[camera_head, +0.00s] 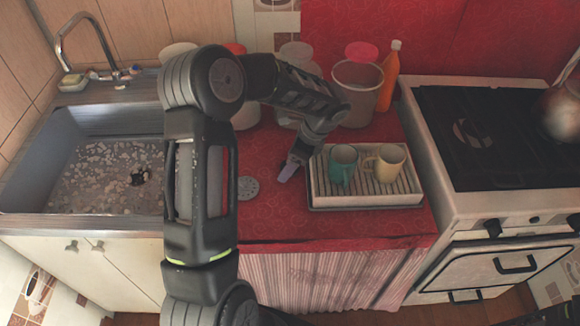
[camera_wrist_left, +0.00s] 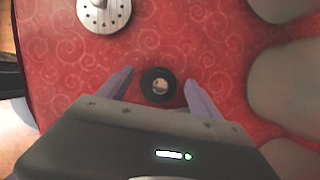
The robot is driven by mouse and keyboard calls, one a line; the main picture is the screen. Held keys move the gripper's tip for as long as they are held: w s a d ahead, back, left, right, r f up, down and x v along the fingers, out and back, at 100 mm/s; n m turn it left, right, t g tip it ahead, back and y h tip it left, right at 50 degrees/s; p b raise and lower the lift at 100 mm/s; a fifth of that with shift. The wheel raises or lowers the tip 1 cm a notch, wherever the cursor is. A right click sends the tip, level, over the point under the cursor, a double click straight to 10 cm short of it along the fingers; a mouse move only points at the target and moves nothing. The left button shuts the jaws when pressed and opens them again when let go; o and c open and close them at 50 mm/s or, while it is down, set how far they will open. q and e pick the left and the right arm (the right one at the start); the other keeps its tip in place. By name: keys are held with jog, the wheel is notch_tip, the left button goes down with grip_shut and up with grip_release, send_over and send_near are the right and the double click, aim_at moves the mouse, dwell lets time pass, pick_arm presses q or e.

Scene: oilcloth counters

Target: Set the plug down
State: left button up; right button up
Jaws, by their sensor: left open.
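The plug (camera_wrist_left: 158,84) is a small, round black piece with a paler centre. It lies on the red oilcloth (camera_head: 262,222) of the counter, between the spread fingers of my left gripper (camera_head: 288,172) in the left wrist view. The gripper is open, pointing down at the counter just left of the dish rack. Gaps show between the plug and both fingers. In the head view I cannot make out the plug; the gripper seems to hide it. My right gripper is not in view.
A perforated metal disc (camera_head: 247,188) lies left of the gripper. A dish rack (camera_head: 370,200) holds a teal mug (camera_head: 343,163) and a yellow mug (camera_head: 385,163). Canisters and an orange bottle (camera_head: 389,82) stand behind. A sink (camera_head: 100,170) is left, a stove (camera_head: 490,140) right.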

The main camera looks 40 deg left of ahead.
pick_arm(q)
jog(key=c, duration=1.5)
notch_tip(320, 180, up, 10)
jog(key=shift+r+b, duration=0.1)
jog(key=shift+b, duration=0.2)
jog(key=shift+c, duration=0.2)
